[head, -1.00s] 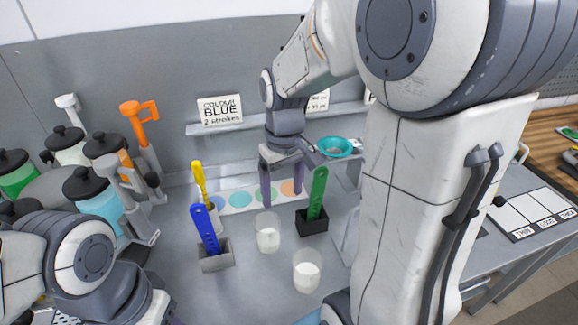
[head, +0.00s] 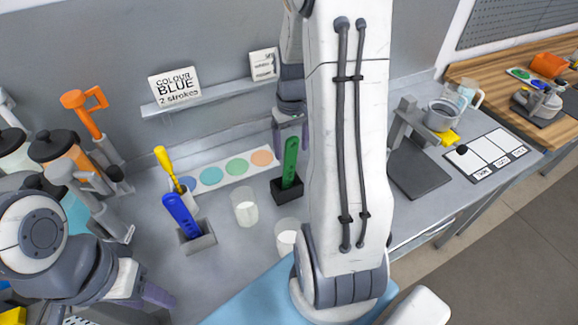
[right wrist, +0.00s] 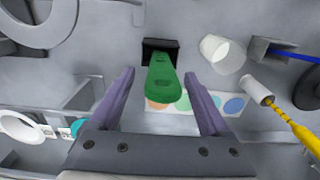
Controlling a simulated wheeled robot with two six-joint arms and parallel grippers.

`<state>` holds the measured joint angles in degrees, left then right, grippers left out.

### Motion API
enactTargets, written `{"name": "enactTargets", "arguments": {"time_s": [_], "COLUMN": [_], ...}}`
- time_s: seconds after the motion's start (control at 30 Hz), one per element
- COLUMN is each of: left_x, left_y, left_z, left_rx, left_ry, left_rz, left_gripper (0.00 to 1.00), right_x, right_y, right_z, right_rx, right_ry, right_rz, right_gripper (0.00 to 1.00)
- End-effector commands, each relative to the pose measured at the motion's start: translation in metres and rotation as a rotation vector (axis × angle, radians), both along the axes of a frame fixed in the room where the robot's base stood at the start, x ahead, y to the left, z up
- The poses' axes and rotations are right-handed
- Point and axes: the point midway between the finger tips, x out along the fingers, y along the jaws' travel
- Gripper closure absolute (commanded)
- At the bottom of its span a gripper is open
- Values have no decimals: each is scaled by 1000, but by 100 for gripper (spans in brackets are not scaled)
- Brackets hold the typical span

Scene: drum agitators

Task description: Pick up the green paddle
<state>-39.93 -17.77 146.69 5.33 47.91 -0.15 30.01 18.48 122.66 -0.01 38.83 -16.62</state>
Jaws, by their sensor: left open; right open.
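The green paddle (head: 290,160) stands upright in a small black holder (head: 287,189) on the grey bench. My right gripper (head: 290,138) is open at the paddle's upper end. In the right wrist view the green paddle (right wrist: 163,82) lies between the two spread purple fingers of the right gripper (right wrist: 159,77), with gaps on both sides; whether it is level with the fingertips I cannot tell. My left gripper (head: 153,294) is open, low at the left, and partly hidden by its own arm.
A blue paddle (head: 181,216) in a grey holder and a yellow paddle (head: 168,167) stand to the left. White-filled cups (head: 245,207) stand nearby. A strip of coloured dots (head: 225,172) lies behind. A sign (head: 174,86) stands on the shelf. Lidded jars (head: 62,150) crowd the left.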

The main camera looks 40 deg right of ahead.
Motion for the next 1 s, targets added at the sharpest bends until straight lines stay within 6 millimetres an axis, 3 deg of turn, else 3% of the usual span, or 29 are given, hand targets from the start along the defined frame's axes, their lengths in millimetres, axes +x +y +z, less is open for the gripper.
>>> {"name": "enactTargets", "arguments": {"time_s": [0.03, 0.2, 0.5, 0.57, 0.7, 0.73, 1.0], "left_x": [0, 0, 0, 0, 0, 0, 0], "left_y": [0, 0, 0, 0, 0, 0, 0], "left_z": [9, 14, 14, 14, 14, 14, 13], "left_rx": [0, 0, 0, 0, 0, 0, 0], "left_ry": [0, 0, 0, 0, 0, 0, 0], "left_rz": [-1, -2, -2, -2, -2, -2, -2], "left_gripper": [50, 50, 50, 50, 50, 50, 50], "right_x": [0, 0, 1, 1, 1, 1, 1], "right_y": [3, 2, 2, 2, 2, 2, 2], "right_z": [-5, -29, -35, -35, -35, -35, -33], "right_rx": [4, 2, 0, 0, 0, 0, 0], "right_ry": [7, 5, 0, 0, 0, 0, -2], "right_rz": [1, -3, -2, -2, -2, -2, -2], "right_gripper": [20, 20, 20, 39, 93, 100, 100]}}
